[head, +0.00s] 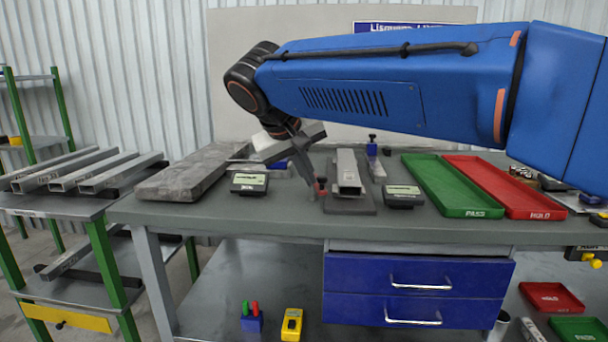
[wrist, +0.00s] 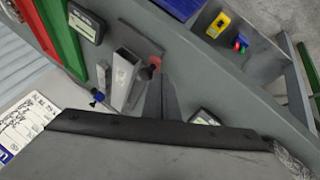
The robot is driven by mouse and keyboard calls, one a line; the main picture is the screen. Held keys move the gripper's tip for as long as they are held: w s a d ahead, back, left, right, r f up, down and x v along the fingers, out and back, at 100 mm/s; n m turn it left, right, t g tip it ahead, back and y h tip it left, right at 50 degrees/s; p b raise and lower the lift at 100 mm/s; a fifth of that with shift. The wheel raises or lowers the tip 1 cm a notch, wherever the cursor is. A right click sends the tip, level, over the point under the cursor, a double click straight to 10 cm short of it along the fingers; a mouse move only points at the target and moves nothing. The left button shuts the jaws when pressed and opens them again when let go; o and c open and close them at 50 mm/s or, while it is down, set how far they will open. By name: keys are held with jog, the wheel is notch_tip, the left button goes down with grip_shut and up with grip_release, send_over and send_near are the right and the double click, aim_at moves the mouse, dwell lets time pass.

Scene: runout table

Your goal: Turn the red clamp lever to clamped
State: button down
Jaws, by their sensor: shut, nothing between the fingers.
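The red clamp lever (head: 321,184) is a small red piece at the left side of a dark fixture plate (head: 350,206) on the bench. A square steel tube (head: 347,170) lies on that plate. In the wrist view the red lever (wrist: 155,62) shows just beyond my fingertips, at the end of the tube (wrist: 126,80). My gripper (head: 311,193) is shut and empty, pointing down just left of the lever. It also shows in the wrist view (wrist: 164,80). I cannot tell whether the fingertips touch the lever, and part of it is hidden.
Dark gauges with pale displays (head: 249,183) (head: 403,195) stand on either side of the fixture. A grey stone slab (head: 190,172) lies left. The green PASS tray (head: 450,186) and red HOLD tray (head: 505,187) lie right. A blue-topped tool (head: 372,147) stands behind.

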aim_at(326, 181)
jog(key=shift+w+d+n+t+y, duration=0.1)
jog(key=shift+d+n+t+y, duration=0.1)
jog(key=shift+d+n+y, duration=0.5)
jog(key=shift+d+n+t+y, duration=0.2)
jog(key=shift+d+n+y, duration=0.1)
jog(key=shift+d+n, duration=0.75)
jog(key=shift+w+d+n+y, duration=0.45)
jog(key=shift+w+d+n, duration=0.2)
jog(key=shift+w+d, duration=1.55)
jog(key=shift+w+d+n+y, duration=0.45)
jog(key=shift+w+d+n, duration=0.15)
jog(key=shift+w+d, duration=1.5)
jog(key=shift+s+d, duration=0.25)
jog(key=shift+r, duration=0.1)
